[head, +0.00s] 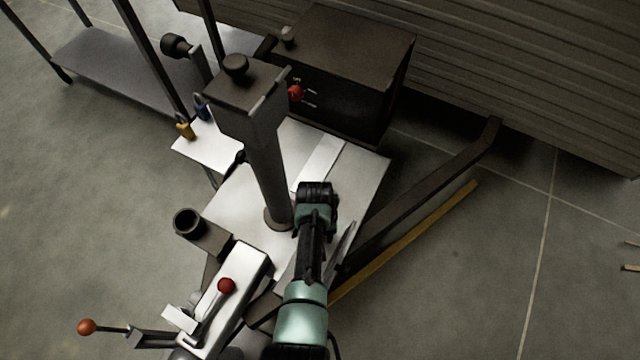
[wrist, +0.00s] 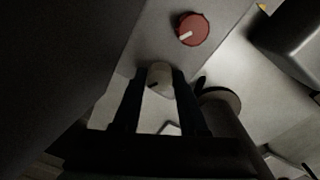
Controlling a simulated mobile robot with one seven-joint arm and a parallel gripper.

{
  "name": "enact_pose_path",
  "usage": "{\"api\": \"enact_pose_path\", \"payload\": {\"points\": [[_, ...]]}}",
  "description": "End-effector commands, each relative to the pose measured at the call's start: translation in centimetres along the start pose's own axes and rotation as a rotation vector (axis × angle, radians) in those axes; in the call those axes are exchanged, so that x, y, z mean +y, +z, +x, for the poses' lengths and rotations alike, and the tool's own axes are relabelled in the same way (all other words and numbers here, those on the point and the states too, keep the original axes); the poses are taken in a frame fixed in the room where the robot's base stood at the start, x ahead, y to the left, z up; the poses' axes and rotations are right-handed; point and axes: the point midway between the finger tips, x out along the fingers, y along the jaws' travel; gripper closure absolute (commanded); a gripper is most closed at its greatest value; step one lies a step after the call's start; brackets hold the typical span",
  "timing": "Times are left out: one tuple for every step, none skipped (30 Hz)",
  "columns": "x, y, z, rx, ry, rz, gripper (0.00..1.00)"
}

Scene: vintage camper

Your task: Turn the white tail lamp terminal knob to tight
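The white knob (wrist: 161,76) is on a grey panel in the wrist view, with a dark pointer mark toward its lower left. My gripper (wrist: 160,76) has one dark finger on each side of it. The fingertips look very close to the knob's sides, but I cannot tell whether they press on it. A red knob (wrist: 193,29) with a pale pointer is on the same panel, just above and to the right. In the head view a red knob (head: 296,93) shows by the dark box (head: 352,75); my fingers and the white knob cannot be made out there.
A thick post (head: 266,175) with a black top knob stands beside my arm. A dark beam (head: 430,190) runs on the right. Open floor (head: 460,270) lies at the lower right.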

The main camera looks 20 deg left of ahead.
Motion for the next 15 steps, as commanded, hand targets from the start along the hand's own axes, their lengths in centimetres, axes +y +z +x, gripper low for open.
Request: {"api": "enact_pose_path", "payload": {"points": [[0.02,0.03,0.02,-0.001,0.000,0.000,0.47],[0.01,0.03,0.02,-0.001,0.000,0.000,0.42],[0.01,0.02,0.02,0.000,0.000,0.000,0.34],[0.01,0.02,0.02,0.000,0.000,0.000,0.31],[0.01,0.02,0.02,0.000,0.000,0.000,0.31],[0.01,0.01,0.01,0.000,0.000,-0.001,0.31],[0.01,0.01,0.01,0.000,0.000,-0.001,0.31],[0.00,0.01,0.01,0.000,0.000,-0.001,0.31],[0.00,0.01,0.01,0.000,0.000,-0.001,0.31],[0.00,0.00,0.01,0.000,0.000,-0.001,0.31],[0.00,0.00,0.00,0.000,0.000,-0.001,0.31],[0.00,-0.01,-0.08,0.001,0.000,-0.001,0.31],[0.00,-0.01,-0.20,0.001,0.000,-0.001,0.31],[0.00,-0.03,-0.39,0.001,0.000,-0.001,0.31],[0.00,-0.04,-0.77,0.002,0.000,-0.001,0.31]]}}
